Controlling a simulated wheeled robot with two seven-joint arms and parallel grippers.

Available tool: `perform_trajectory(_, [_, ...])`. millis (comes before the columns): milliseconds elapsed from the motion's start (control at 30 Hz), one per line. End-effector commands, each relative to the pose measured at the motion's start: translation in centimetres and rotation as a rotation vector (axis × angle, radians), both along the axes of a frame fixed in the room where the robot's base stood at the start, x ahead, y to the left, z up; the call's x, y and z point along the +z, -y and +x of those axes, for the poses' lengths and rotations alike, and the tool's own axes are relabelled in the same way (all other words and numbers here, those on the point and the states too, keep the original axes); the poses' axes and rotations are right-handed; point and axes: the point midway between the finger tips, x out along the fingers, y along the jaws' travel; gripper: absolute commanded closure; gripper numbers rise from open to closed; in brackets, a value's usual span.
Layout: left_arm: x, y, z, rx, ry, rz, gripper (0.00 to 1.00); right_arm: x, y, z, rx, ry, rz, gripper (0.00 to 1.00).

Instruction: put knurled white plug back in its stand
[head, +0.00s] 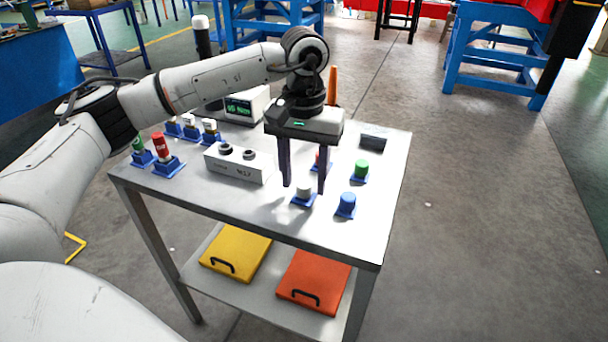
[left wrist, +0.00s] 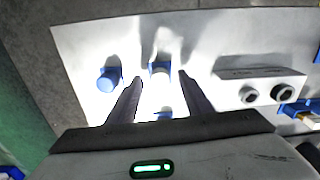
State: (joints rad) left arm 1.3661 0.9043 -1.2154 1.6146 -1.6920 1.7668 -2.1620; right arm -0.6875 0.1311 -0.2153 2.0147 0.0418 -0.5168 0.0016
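A white-grey plug (head: 304,191) sits upright on a small blue stand (head: 303,202) near the front edge of the table. The plug also shows in the left wrist view (left wrist: 159,68), just beyond and between my fingertips. Its knurling is too small to tell. My left gripper (head: 304,188) points down over it with one finger to each side. The fingers are spread, and I see no clear contact with the plug. In the left wrist view the gripper (left wrist: 160,82) also shows a wide gap. My right gripper is not in view.
A blue plug (head: 346,202) and a green plug (head: 361,168) stand close right; a red plug is partly hidden behind my fingers. A grey box (head: 237,165) with two black round parts stands left. Red (head: 160,146) and other plugs stand farther left. The front right tabletop is clear.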

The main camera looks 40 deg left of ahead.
Motion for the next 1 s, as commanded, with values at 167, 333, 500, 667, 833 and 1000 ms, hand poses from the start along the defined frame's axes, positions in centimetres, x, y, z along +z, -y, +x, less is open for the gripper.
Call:
perform_trajectory(167, [0.0, 0.0, 0.0, 0.0, -0.001, 0.001, 0.54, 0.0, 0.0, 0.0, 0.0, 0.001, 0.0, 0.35])
perform_trajectory(333, [0.0, 0.0, 0.0, 0.0, -0.001, 0.0, 0.54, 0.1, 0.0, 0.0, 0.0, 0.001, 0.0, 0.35])
perform_trajectory(500, [0.7, 0.0, 0.0, 0.0, -0.001, 0.0, 0.54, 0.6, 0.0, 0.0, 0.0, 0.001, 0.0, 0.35])
perform_trajectory(667, [2.0, 0.0, 0.0, 0.0, -0.001, 0.0, 0.54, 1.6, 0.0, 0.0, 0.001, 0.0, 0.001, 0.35])
perform_trajectory(833, [3.4, 0.0, 0.0, 0.0, 0.0, -0.001, 0.54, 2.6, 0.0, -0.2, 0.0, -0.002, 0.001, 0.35])
perform_trajectory(1000, [4.7, 0.0, 0.0, 0.0, 0.0, -0.001, 0.54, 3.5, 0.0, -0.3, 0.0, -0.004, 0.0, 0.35])
